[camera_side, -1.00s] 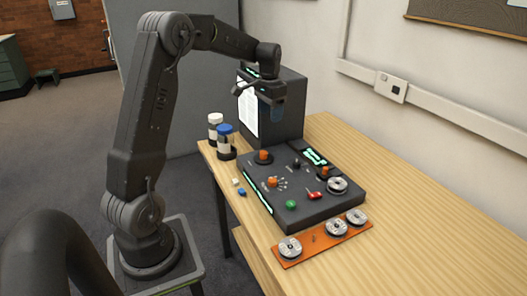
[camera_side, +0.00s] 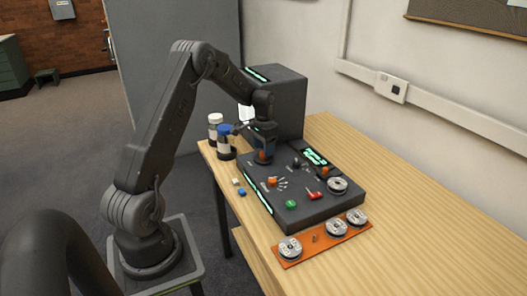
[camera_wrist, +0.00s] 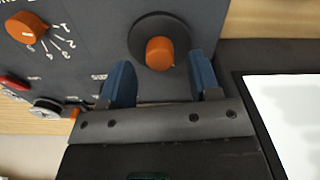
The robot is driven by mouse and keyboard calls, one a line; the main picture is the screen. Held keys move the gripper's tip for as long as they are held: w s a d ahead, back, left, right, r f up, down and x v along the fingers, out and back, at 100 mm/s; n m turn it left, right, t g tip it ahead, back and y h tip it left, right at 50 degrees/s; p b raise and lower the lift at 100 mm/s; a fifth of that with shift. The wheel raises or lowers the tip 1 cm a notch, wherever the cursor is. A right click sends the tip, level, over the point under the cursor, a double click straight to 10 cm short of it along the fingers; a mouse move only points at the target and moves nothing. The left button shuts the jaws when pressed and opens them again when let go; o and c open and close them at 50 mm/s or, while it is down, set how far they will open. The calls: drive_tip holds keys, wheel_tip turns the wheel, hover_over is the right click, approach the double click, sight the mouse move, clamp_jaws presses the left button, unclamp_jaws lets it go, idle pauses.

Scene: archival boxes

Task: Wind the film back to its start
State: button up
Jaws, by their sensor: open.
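My gripper (camera_side: 264,150) is open and low over the back left of the dark control panel (camera_side: 315,213), at an orange knob on a black disc (camera_wrist: 160,52). In the wrist view its two blue fingers (camera_wrist: 163,82) stand apart with the knob between and just beyond their tips; I see no contact. In the side view the gripper partly hides this knob (camera_side: 263,157). The film reader (camera_side: 285,105) stands behind the panel, its lit screen (camera_wrist: 285,115) mostly hidden by my arm in the side view.
Another orange knob (camera_side: 272,181), a green button (camera_side: 291,204) and a red control (camera_side: 313,195) are on the panel. Several reels lie on an orange strip (camera_side: 312,241) in front. White-lidded and blue-lidded jars (camera_side: 225,143) stand close left of my gripper. The right tabletop is clear.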

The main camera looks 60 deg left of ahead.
drive_tip(key=shift+f, duration=0.9)
drive_tip(key=c, duration=0.9)
